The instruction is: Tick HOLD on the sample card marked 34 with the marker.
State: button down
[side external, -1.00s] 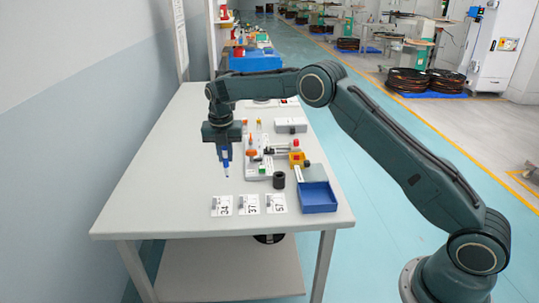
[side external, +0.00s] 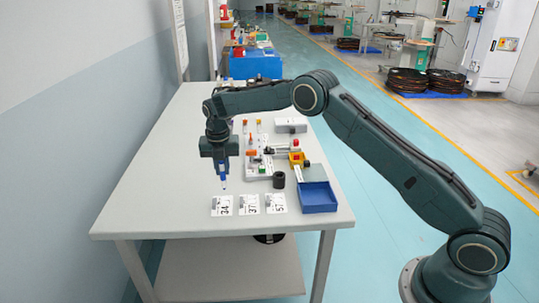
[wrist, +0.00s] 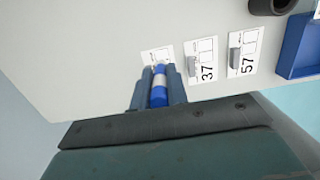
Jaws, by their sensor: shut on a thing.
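My gripper (side external: 222,179) is shut on a blue marker with a white band (wrist: 158,88), which points down at the table. The marker's tip (side external: 224,189) is above and just behind the card marked 34 (side external: 222,206), seemingly apart from it. In the wrist view the fingers and marker hide most of that card (wrist: 158,55). The cards marked 37 (side external: 249,204) and 57 (side external: 275,203) lie to its right in a row. Each card bears a small grey block. I cannot read the HOLD box at this size.
A blue tray (side external: 318,198) stands right of the cards near the table's front edge. A dark cylinder (side external: 279,180) stands behind the cards. A fixture with red and yellow parts (side external: 295,160) is further back. The left side of the table (side external: 150,200) is clear.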

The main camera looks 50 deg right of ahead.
aim_at(224, 184)
jog(key=shift+f, duration=1.35)
jog(key=shift+f, duration=0.6)
dwell(1.0)
jog(key=shift+r, duration=0.1)
jog(key=shift+r, duration=3.45)
